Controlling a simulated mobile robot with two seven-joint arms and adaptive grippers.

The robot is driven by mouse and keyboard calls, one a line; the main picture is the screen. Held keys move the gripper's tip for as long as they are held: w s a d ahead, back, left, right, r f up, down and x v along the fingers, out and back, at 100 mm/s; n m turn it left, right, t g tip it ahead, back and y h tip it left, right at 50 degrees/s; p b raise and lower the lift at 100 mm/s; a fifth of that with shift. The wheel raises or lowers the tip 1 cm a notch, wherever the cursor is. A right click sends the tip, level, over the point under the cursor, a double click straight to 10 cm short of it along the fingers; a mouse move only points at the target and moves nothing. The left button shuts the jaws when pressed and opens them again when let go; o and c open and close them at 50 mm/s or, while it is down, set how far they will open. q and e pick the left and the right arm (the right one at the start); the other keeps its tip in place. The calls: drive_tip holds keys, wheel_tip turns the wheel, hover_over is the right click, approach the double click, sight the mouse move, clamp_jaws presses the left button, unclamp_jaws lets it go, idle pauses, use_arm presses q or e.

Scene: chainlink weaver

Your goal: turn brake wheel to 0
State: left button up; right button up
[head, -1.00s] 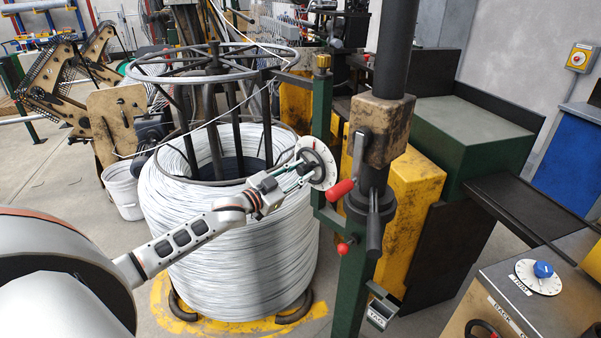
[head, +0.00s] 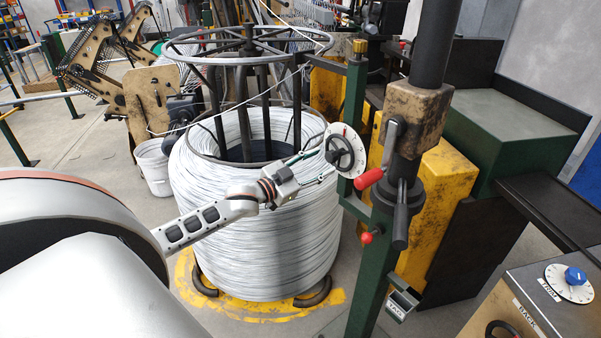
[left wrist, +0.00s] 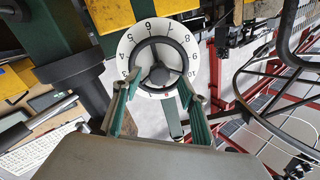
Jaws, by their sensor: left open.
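The brake wheel is a black three-spoked handwheel (left wrist: 158,66) in front of a white numbered dial (head: 346,150). My left gripper (head: 330,163) is just left of the wheel in the head view. In the left wrist view its two green-lined fingers (left wrist: 158,92) are apart, with the wheel's lower part between and beyond their tips. I cannot tell whether they touch it. My right gripper is not in view.
A large white wire coil (head: 255,235) stands under my left arm. A green post with a red-knobbed lever (head: 369,178) is close right of the wheel. Yellow and green machinery stands behind it. A panel with a blue TRIM knob (head: 574,276) is at lower right.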

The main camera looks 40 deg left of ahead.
use_arm(q)
drive_tip(key=v, duration=0.8)
idle(0.4)
drive_tip(key=s+d+f+n+g, duration=0.1)
drive_tip(key=s+d+f+g, duration=0.1)
drive_tip(key=s+d+f, duration=0.5)
drive_tip(key=s+d+f+n+g+y, duration=0.1)
drive_tip(key=s+d+f+g, duration=0.2)
drive_tip(key=s+d+f, duration=0.5)
drive_tip(key=s+d+f+n+g, duration=0.1)
drive_tip(key=s+d+f, duration=0.7)
drive_tip(key=f, duration=0.9)
drive_tip(key=shift+s+n+g+y, duration=0.3)
drive_tip(key=shift+s+g+y, duration=0.1)
drive_tip(key=shift+g, duration=0.3)
